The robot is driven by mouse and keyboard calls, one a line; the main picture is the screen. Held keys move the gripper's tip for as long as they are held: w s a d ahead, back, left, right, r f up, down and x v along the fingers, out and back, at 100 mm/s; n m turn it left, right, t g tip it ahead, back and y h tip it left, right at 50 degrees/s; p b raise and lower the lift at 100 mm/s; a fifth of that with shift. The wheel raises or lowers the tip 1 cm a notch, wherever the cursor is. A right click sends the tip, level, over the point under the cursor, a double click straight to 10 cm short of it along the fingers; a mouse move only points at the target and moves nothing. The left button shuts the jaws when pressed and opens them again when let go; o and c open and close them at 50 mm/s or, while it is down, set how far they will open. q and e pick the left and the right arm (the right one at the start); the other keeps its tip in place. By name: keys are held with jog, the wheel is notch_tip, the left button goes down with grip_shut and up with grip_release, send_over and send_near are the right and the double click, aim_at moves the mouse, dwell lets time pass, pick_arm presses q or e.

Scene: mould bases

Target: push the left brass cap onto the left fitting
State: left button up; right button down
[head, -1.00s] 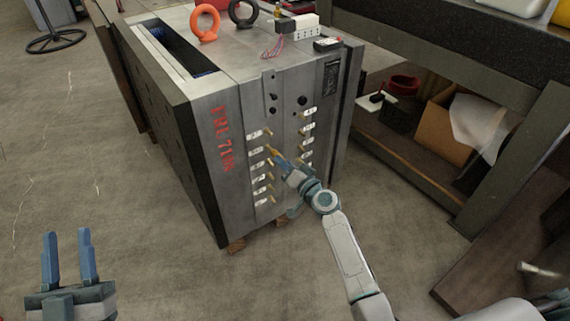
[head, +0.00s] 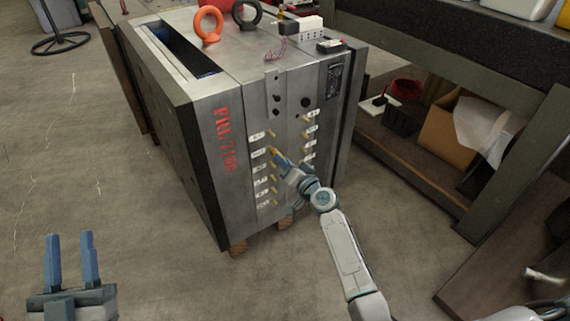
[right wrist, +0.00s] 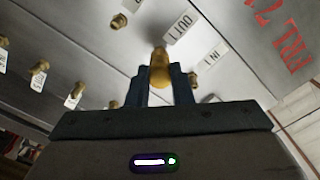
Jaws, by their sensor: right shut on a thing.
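My right gripper (head: 281,159) is in front of the left column of fittings on the mould base (head: 235,185). It is shut on a yellow brass cap (right wrist: 160,72), which shows between its fingers (right wrist: 167,88) in the right wrist view. The cap points at the face beside the OUT1 label (right wrist: 178,27), in line with a fitting that it mostly hides. Whether the cap touches or sits on that fitting, I cannot tell. My left gripper (head: 71,262) is open and empty over the floor at lower left.
Other brass fittings (right wrist: 119,22) with white labels stick out close around the right gripper, in two columns. An orange lifting ring (head: 208,24) and a black one stand on top of the mould base. A workbench with a shelf (head: 455,60) is to the right.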

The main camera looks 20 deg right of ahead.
jog(key=shift+w+a, duration=0.15)
jog(key=shift+w, duration=0.25)
jog(key=shift+w+a+b, duration=0.1)
jog(key=shift+w+b, duration=0.2)
jog(key=shift+b, duration=0.15)
jog(key=c, duration=1.2)
grip_release()
jog(key=shift+o, duration=0.4)
jog(key=o, duration=0.3)
jog(key=shift+s, duration=0.1)
jog(key=shift+v, duration=3.4)
